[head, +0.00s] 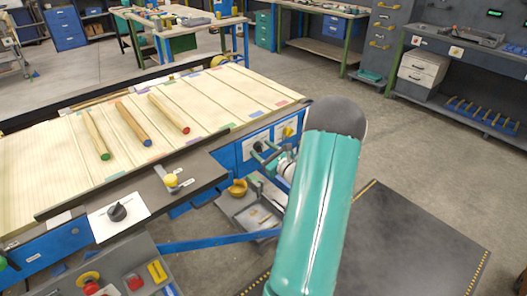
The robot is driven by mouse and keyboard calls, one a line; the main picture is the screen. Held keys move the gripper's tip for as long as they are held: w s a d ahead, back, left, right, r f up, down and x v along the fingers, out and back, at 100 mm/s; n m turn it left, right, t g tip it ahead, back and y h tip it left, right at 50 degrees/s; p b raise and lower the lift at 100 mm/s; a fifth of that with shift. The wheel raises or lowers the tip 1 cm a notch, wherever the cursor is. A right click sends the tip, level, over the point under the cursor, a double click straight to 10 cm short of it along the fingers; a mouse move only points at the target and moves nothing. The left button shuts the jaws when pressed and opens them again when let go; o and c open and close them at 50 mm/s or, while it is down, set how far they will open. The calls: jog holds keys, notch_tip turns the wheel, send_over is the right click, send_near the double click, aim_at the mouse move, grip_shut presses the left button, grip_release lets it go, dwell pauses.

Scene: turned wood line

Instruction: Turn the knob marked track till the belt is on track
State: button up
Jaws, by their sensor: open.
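The belt (215,97) is wide and cream, with dark cross lines and small coloured marks along its edges. Its tracking cannot be judged from here. A black knob (117,212) sits on a white plate at the near left. A yellow-topped knob (171,180) stands on the dark rail. A dark knob (258,147) on a white plate is on the blue side panel, with a yellow knob (288,132) to its right. Their markings are too small to read. My gripper (267,157) is open beside the dark side-panel knob, partly hidden by my teal arm; contact is unclear.
Three turned wood rods (133,123) with coloured ends lie on the belt. A grey tray (251,207) and a yellow cup (238,188) are below the side panel. A control box (115,275) with buttons is at the front. A dark floor mat (410,240) lies clear at right.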

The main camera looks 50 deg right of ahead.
jog(key=c, duration=1)
jog(key=shift+m, duration=0.3)
jog(key=m, duration=1.1)
jog(key=shift+m, duration=0.3)
jog(key=o, duration=1)
jog(key=shift+s+a, duration=0.1)
